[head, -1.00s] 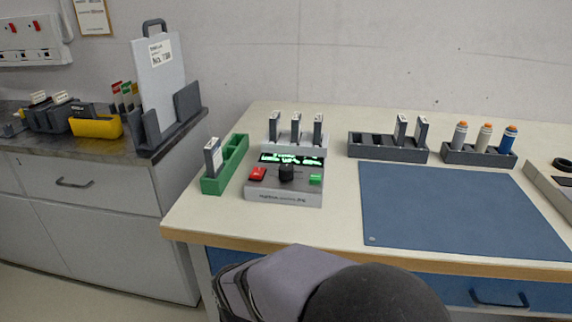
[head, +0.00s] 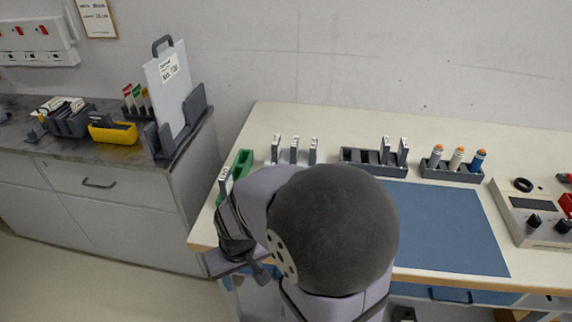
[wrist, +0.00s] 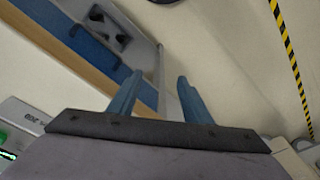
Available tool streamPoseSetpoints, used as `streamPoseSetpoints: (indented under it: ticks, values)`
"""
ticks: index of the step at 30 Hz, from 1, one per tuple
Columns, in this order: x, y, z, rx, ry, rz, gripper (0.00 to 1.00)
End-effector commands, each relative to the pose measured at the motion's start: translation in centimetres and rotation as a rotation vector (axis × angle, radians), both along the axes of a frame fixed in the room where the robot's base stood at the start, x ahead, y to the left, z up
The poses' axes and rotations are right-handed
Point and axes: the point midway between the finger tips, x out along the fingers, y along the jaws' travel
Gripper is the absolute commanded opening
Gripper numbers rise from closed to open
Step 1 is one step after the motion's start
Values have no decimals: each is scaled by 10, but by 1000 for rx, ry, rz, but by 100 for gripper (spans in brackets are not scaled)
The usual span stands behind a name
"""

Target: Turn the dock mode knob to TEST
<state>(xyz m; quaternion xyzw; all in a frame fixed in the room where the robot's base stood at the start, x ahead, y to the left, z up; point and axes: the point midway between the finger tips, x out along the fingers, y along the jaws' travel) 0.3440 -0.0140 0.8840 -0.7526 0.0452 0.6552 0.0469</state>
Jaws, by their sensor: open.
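The grey dock box with the mode knob is hidden behind my arm in the head view; three upright modules (head: 294,151) behind it still show. In the wrist view, a corner of a grey box with a lit green display (wrist: 7,155) shows at the lower left, likely the dock. The knob and its setting are not visible in either current view. My gripper (wrist: 157,95) is open and empty in the wrist view, its two blue fingers apart. It points past the table's front edge, away from the box.
A green holder (head: 242,163) stands left of the dock. A dark rack (head: 360,160), a marker holder (head: 450,171) and a blue mat (head: 450,225) lie to the right. Another panel with black knobs (head: 535,220) is at the far right. Blue drawer front (wrist: 82,45) is below the table edge.

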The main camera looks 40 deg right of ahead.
Motion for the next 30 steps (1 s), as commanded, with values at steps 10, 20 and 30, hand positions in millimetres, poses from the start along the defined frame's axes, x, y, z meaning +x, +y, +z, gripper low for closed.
streamPoseSetpoints:
  ticks: [10,20,30]
  values:
    - [17,-5,68,1,-36,-37,45]
    - [74,-83,110,48,31,-569,45]
    - [98,-178,158,86,103,-1132,45]
